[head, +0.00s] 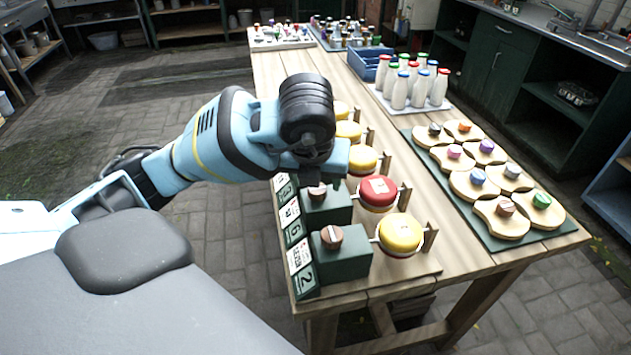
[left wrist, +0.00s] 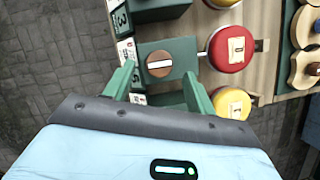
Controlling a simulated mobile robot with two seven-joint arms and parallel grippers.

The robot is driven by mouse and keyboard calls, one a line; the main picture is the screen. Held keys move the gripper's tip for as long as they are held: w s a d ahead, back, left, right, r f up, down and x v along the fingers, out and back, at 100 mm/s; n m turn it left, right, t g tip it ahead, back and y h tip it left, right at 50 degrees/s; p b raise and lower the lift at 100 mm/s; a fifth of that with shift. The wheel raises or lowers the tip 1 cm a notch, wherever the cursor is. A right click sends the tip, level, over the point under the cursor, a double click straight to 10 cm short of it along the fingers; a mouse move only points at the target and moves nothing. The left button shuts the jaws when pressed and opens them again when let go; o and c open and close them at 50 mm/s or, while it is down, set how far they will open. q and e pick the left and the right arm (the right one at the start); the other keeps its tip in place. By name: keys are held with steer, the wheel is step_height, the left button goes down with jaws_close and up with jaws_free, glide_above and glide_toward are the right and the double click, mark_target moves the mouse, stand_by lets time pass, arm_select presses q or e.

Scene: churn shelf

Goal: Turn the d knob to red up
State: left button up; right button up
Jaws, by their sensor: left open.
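A round brown knob (left wrist: 159,63) with a white line across it sits on a green box (left wrist: 181,50) beside a red-topped disc (left wrist: 237,47). The disc carries a pale square with a mark like a D. In the head view the same knob (head: 317,193) and red disc (head: 379,191) are second from the near end. The red face is up. My left gripper (left wrist: 158,75) is open, its green fingers either side of the knob in the wrist view; contact cannot be told. In the head view my left gripper (head: 335,160) hangs over this row. My right gripper is not shown.
A yellow disc (head: 400,232) and its knob (head: 331,236) stand at the near end; more yellow discs (head: 363,158) lie beyond. Number plates line the table's left edge. Wooden discs on a green mat (head: 474,240), bottles (head: 400,92) and a blue crate (head: 359,64) stand to the right and behind.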

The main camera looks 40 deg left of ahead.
mark_target(314, 210)
arm_select(q)
steer(key=p+v, duration=0.1)
steer(key=v, duration=0.3)
steer(key=shift+s+r, duration=0.15)
steer(key=shift+r, duration=0.25)
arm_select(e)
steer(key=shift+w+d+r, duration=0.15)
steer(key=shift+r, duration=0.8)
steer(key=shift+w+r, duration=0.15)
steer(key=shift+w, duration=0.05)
